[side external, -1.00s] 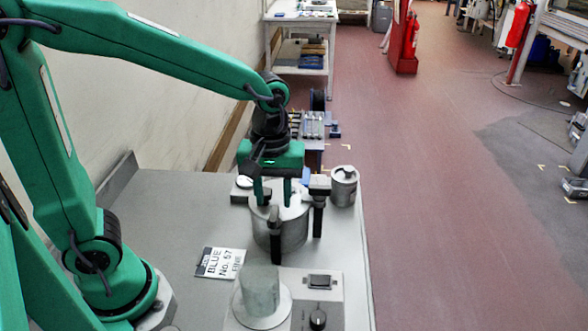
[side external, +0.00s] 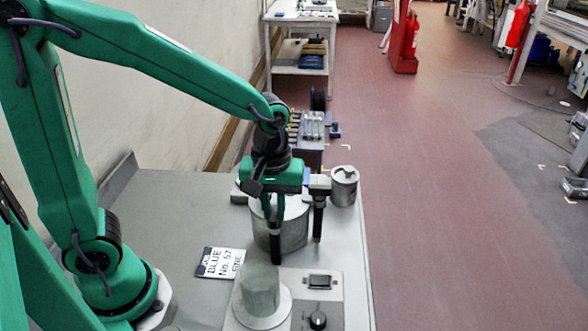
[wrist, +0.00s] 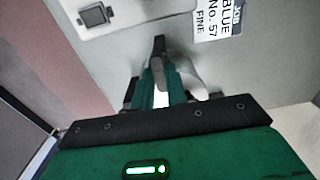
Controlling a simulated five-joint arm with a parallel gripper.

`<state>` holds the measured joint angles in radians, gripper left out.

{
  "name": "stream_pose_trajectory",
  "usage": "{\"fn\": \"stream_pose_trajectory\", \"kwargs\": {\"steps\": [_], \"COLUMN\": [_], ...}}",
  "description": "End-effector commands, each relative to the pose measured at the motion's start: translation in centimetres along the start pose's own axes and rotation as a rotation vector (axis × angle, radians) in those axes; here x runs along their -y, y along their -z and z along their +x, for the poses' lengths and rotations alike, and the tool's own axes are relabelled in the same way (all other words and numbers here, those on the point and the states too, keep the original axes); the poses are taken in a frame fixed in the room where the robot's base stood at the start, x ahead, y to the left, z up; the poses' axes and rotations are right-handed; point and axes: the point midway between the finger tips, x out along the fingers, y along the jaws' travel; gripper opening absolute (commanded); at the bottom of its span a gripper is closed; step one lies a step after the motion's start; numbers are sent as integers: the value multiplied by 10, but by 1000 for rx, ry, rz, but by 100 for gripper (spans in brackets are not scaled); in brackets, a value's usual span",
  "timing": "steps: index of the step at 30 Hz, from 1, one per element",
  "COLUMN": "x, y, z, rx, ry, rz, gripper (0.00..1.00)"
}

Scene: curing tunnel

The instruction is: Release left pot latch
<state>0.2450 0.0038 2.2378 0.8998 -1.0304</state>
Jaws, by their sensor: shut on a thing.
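The metal pot (side external: 293,232) stands on the grey bench, with its lid mostly hidden under my gripper. Two dark latch posts show at it: the left latch (side external: 276,248) on the near side and the other latch (side external: 318,215) to its right, with a pale block at its top. My gripper (side external: 273,216) is low over the pot, its fingers shut on the top of the left latch. In the wrist view, the dark latch end (wrist: 159,46) shows between the green fingers of my gripper (wrist: 160,72). The exact contact is hard to see.
A label card (side external: 220,262) reading "BLUE No. 57 FINE" lies left of the pot. A grey-green domed piece (side external: 260,285) on a pale disc and a control box (side external: 318,293) stand in front. A small metal can (side external: 344,187) is behind right. The left bench is clear.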

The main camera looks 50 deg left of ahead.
Motion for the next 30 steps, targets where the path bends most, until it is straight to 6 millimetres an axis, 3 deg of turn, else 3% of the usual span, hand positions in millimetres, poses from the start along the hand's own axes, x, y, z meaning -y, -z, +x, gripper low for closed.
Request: {"fn": "stream_pose_trajectory", "kwargs": {"steps": [14, 30], "x": [0, 0], "y": [0, 0], "z": [-1, -1], "rx": [0, 0], "ry": [0, 0], "rz": [107, 555], "gripper": [0, 0]}}
